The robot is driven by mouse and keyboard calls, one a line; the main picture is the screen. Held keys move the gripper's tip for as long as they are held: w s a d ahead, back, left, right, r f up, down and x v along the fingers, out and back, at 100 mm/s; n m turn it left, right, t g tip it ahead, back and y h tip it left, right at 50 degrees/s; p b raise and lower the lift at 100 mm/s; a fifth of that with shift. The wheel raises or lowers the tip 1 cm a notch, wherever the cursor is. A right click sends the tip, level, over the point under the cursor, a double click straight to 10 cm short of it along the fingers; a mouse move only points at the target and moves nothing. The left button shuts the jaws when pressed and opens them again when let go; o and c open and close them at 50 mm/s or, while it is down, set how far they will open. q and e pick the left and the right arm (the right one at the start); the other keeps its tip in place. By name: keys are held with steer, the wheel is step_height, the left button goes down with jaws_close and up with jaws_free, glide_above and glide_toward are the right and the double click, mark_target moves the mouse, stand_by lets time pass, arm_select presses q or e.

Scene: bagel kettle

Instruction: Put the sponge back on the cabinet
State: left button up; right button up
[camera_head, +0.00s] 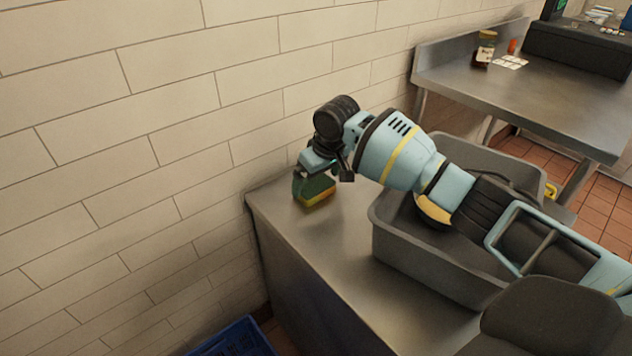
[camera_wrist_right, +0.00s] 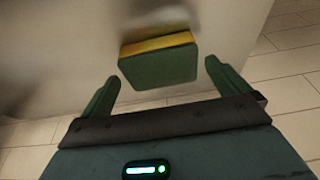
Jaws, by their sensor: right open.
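The sponge (camera_head: 317,196), green with a yellow layer, is at the far left corner of the steel cabinet (camera_head: 345,265) in the head view. It appears to rest on the top, though its contact is not clear. My right gripper (camera_head: 313,181) is right at the sponge and partly hides it. In the right wrist view, the sponge (camera_wrist_right: 158,62) lies between the fingertips of the open right gripper (camera_wrist_right: 160,76), with a visible gap on each side. My left gripper does not show.
A grey bin (camera_head: 395,248) stands on the cabinet under my right arm, with a yellow item (camera_head: 434,210) partly visible in it. The tiled wall (camera_head: 180,130) is close behind. A blue crate (camera_head: 235,340) is on the floor. A second steel table (camera_head: 540,95) holds a jar (camera_head: 485,48).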

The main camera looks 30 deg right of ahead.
steer(key=p+v, duration=0.1)
steer(key=v, duration=0.9)
steer(key=shift+p, duration=0.3)
steer(key=shift+f, duration=0.1)
